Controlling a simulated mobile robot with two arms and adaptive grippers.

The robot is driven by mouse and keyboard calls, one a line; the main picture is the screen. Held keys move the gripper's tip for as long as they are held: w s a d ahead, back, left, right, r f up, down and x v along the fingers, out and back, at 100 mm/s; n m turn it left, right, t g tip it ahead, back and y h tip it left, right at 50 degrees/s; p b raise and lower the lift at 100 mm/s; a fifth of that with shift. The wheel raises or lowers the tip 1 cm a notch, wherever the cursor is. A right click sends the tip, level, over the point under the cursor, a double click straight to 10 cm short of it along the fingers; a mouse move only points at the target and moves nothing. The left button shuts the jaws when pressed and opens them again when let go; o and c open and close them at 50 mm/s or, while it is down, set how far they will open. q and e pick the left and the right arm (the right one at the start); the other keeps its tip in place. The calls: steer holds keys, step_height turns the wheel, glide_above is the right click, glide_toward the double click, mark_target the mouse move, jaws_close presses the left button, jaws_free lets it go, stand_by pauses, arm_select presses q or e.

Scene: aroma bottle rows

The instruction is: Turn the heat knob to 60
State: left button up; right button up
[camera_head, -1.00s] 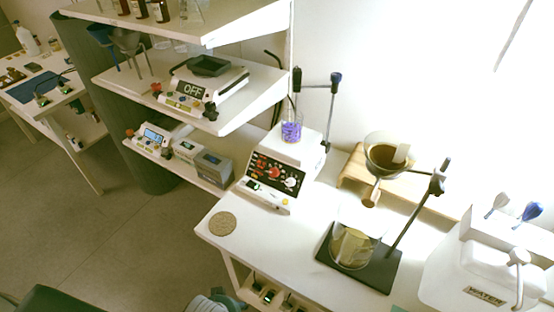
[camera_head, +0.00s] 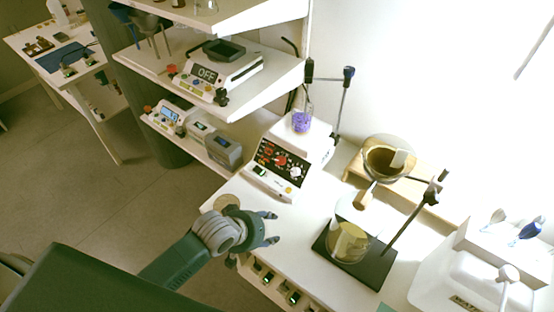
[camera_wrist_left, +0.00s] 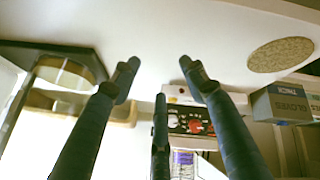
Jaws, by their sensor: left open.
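The hotplate stirrer (camera_head: 275,178) stands on the white bench, with a black front panel (camera_head: 268,152) carrying a white knob and a red knob (camera_head: 297,172). Knob markings are too small to read. In the left wrist view the panel appears upside down, with its red knob (camera_wrist_left: 195,127) between my fingers and farther off. A glass beaker with purple contents (camera_head: 301,121) stands on the hotplate. My left gripper (camera_head: 273,228) is open and empty over the bench's near edge, in front of the hotplate and apart from it. The left wrist view shows both fingers spread (camera_wrist_left: 160,64). My right gripper is not in view.
A round cork mat (camera_head: 226,202) lies beside my left gripper, partly covered by it. A black stand (camera_head: 385,262) with a glass beaker is to the right. Shelves with a scale (camera_head: 235,68) and small instruments are at the left. Bench between gripper and hotplate is clear.

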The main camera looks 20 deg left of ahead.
arm_select(q)
steer(key=w+a+r+n+t, duration=0.1)
steer(key=w+r+n, duration=0.2)
steer(key=w, duration=0.4)
steer(key=n+t+h+p, duration=0.1)
steer(key=n+t, duration=0.1)
steer(key=n, duration=0.5)
glide_toward(279, 160)
steer(key=x, duration=0.7)
steer(key=shift+x, duration=0.9)
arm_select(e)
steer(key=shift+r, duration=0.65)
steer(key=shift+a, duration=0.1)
arm_select(q)
steer(key=shift+c, duration=0.7)
jaws_close()
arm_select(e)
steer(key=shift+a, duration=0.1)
